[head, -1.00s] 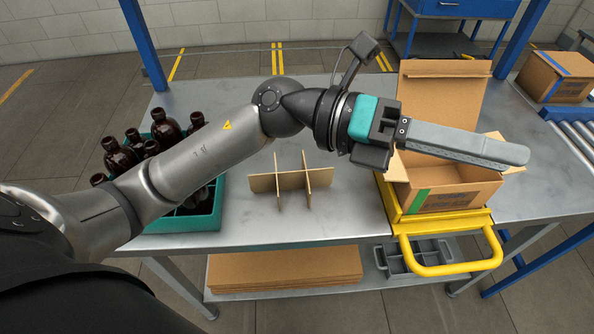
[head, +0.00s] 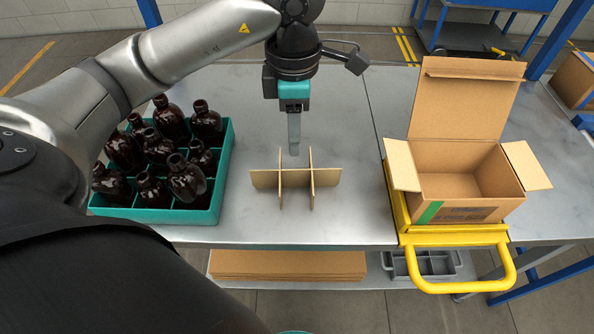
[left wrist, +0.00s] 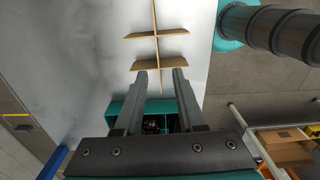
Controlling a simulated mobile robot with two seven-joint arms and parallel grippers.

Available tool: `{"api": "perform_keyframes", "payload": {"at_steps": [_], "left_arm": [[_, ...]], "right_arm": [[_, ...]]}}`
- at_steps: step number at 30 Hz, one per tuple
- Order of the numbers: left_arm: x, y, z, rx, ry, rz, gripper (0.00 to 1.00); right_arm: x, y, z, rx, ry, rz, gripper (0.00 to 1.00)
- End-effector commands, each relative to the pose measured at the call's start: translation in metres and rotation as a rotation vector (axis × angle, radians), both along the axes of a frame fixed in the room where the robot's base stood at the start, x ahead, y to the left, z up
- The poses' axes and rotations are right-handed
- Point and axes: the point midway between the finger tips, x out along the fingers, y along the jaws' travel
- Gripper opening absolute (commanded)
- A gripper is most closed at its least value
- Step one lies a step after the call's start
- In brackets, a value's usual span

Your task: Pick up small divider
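The small divider (head: 295,178) is a set of interlocked tan cardboard strips standing on the grey metal table, between the bottle crate and the cardboard box. My left gripper (head: 293,152) points down just behind the divider in the head view, with its fingers apart from it as far as I can tell. In the left wrist view the two fingers (left wrist: 160,74) are spread with a gap and nothing between them. The divider (left wrist: 157,50) shows just beyond the fingertips there. My right gripper is not in view.
A teal crate (head: 225,150) with several amber bottles stands at the left. An open cardboard box (head: 455,185) sits at the right by a yellow handled frame (head: 460,287). Flat cardboard sheets (head: 288,265) and a grey divided tray (head: 430,265) lie on the lower shelf.

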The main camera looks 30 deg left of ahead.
Motion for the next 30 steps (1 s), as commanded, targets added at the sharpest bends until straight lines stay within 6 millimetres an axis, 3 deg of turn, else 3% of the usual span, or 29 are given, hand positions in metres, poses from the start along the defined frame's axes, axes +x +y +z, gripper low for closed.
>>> {"api": "perform_keyframes", "payload": {"at_steps": [3,9,16,24,30], "left_arm": [[-0.001,0.000,-0.030,-0.001,0.007,0.000,0.39],[0.000,0.000,-0.064,-0.003,0.004,0.000,0.39],[0.001,0.000,-0.078,-0.003,0.003,0.000,0.39],[0.005,0.000,-0.117,-0.004,0.004,0.000,0.39],[0.006,0.001,-0.124,-0.004,0.000,-0.001,0.39]], "right_arm": [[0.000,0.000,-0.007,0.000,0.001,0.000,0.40],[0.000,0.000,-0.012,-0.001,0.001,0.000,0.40],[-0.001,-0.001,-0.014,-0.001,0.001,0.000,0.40],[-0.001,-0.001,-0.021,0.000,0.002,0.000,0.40],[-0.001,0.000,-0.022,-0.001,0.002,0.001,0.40]]}}
